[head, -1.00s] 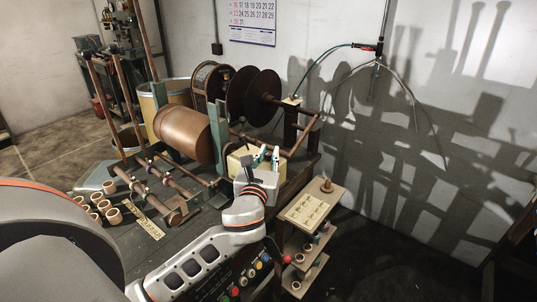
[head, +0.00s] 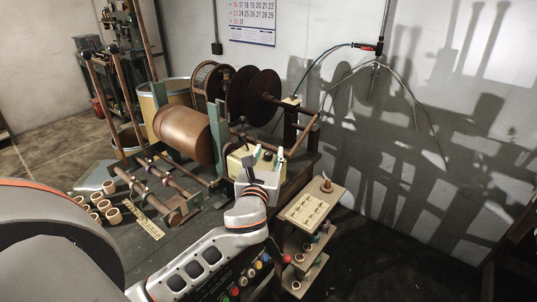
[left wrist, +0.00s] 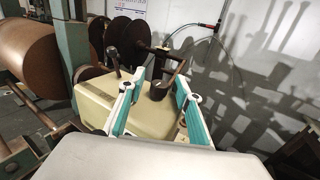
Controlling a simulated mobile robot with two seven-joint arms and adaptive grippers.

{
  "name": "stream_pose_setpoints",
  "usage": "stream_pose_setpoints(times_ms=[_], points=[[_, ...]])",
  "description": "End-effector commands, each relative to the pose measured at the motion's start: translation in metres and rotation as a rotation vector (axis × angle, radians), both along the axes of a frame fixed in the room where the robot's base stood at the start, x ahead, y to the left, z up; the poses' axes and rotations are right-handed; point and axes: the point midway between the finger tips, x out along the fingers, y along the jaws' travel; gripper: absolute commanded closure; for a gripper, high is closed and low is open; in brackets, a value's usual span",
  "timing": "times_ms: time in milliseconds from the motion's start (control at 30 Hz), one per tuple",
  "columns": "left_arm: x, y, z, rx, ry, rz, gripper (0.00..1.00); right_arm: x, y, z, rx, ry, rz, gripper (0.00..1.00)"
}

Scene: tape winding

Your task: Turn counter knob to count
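The counter is a cream box (head: 237,160) on the winding machine; it also fills the middle of the left wrist view (left wrist: 98,98). A dark round knob (left wrist: 158,91) stands on its top. My left gripper (head: 268,156) is over the counter in the head view. In the left wrist view, its teal-padded fingers (left wrist: 153,92) are spread apart with the knob between their tips. Gaps show on both sides, so it is not gripping the knob. The counter's face and any count are not visible. My right gripper is out of view.
A brown roll (head: 183,133) and dark discs (head: 252,97) stand behind and left of the counter. A small shelf (head: 313,207) with parts is at the right. Loose rings (head: 101,207) lie on the bench at the left. A lever (left wrist: 114,60) rises beside the counter.

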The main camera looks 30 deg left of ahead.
Motion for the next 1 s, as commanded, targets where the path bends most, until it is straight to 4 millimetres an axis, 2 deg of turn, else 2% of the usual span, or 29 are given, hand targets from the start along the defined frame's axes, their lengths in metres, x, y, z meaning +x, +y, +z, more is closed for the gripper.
stream_pose_setpoints(times_ms=[167, 400, 600, 767, 1000], points=[[-0.021, -0.01, -0.001, -0.003, 0.002, -0.003, 0.66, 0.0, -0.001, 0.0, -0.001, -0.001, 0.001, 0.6], [-0.067, -0.029, -0.002, -0.003, 0.003, -0.002, 0.66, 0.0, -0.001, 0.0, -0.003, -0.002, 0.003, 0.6], [-0.095, -0.041, -0.001, -0.002, 0.002, -0.001, 0.66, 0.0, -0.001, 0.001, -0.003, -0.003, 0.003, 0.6], [-0.106, -0.046, -0.001, -0.001, 0.002, 0.0, 0.66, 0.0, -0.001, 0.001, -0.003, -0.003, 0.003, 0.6], [-0.108, -0.047, 0.0, 0.0, 0.0, 0.001, 0.66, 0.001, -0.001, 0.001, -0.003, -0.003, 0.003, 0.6]])
